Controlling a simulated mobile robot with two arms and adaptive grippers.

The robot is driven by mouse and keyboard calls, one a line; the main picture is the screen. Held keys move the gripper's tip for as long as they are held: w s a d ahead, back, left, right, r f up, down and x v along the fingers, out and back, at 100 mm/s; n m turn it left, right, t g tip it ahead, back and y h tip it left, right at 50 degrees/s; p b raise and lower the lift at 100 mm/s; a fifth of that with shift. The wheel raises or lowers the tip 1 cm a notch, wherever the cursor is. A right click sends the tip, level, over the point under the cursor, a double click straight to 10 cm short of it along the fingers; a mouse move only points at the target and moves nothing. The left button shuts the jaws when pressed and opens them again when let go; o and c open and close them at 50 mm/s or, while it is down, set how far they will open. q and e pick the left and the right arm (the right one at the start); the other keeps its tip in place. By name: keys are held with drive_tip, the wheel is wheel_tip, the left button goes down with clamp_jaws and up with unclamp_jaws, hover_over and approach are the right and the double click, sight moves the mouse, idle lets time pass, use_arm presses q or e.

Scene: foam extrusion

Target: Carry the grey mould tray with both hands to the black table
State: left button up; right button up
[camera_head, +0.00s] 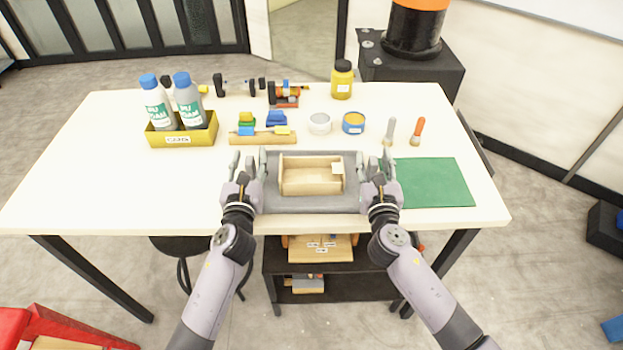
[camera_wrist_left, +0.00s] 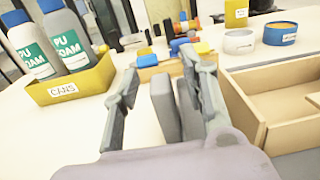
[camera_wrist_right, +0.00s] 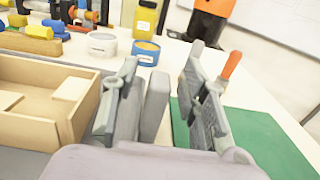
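The grey mould tray (camera_head: 310,201) lies at the front middle of the white table, with a pale wooden mould box (camera_head: 312,182) in it. My left gripper (camera_head: 243,172) is at the tray's left end, its fingers apart on either side of an upright grey end piece (camera_wrist_left: 165,108). My right gripper (camera_head: 378,170) is at the right end, its fingers also apart around a grey end piece (camera_wrist_right: 155,105). Gaps show beside both pieces. A low black table or shelf (camera_head: 277,262) stands under and in front of the white table; a black stand (camera_head: 440,80) is at the back right.
The white table (camera_head: 90,190) holds a yellow bin (camera_head: 184,138) with two bottles, a wooden rack (camera_head: 262,138), two small tubs, a yellow jar (camera_head: 342,80), tools and a green mat (camera_head: 433,182). The mat lies close to my right gripper. The front left tabletop is clear.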

use_arm(q)
clamp_jaws()
use_arm(e)
clamp_jaws()
idle(0.5)
